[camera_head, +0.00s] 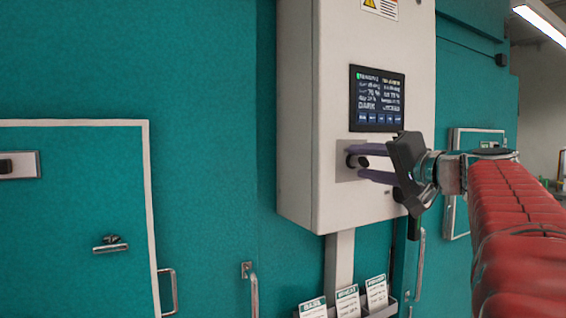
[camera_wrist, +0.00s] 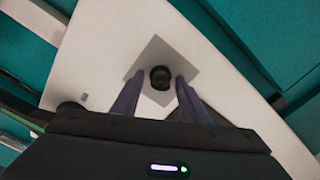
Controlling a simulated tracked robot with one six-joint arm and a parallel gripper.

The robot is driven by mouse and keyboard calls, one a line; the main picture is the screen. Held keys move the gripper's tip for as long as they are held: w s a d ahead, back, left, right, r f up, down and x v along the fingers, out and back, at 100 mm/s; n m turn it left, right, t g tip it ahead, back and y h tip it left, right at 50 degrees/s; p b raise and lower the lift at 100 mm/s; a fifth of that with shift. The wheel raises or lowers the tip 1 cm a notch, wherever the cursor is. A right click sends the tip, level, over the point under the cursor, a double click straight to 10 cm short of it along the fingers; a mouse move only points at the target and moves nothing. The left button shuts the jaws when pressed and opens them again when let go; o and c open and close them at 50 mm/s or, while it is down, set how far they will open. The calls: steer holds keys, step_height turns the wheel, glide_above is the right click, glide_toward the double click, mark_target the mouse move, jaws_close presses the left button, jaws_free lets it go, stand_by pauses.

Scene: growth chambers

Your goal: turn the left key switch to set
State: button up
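A round black key switch (camera_wrist: 160,76) sits on a grey square plate (camera_wrist: 180,54) on the white control box (camera_head: 300,120). In the head view the switch (camera_head: 353,160) shows at the left end of my gripper's fingers. My gripper (camera_head: 353,162) reaches the box from the right, with one finger above the other and a gap between them. In the wrist view the two purple-grey fingertips (camera_wrist: 158,80) stand on either side of the switch, with a narrow gap seeming to show. Whether they touch it I cannot tell. The switch's markings cannot be read.
A lit display (camera_head: 377,98) is on the box just above my gripper. Below the box, a holder has several label cards (camera_head: 347,302). Teal chamber doors with handles (camera_head: 254,290) flank the box. Free space lies left of the box.

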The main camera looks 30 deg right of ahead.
steer(key=c, duration=0.9)
steer(key=shift+d, duration=0.25)
jaws_close()
steer(key=shift+a, duration=0.15)
steer(key=shift+f+m, duration=0.1)
steer(key=shift+m, duration=0.4)
steer(key=m, duration=0.5)
steer(key=shift+f, duration=0.1)
steer(key=m, duration=0.6)
steer(key=shift+f, duration=0.2)
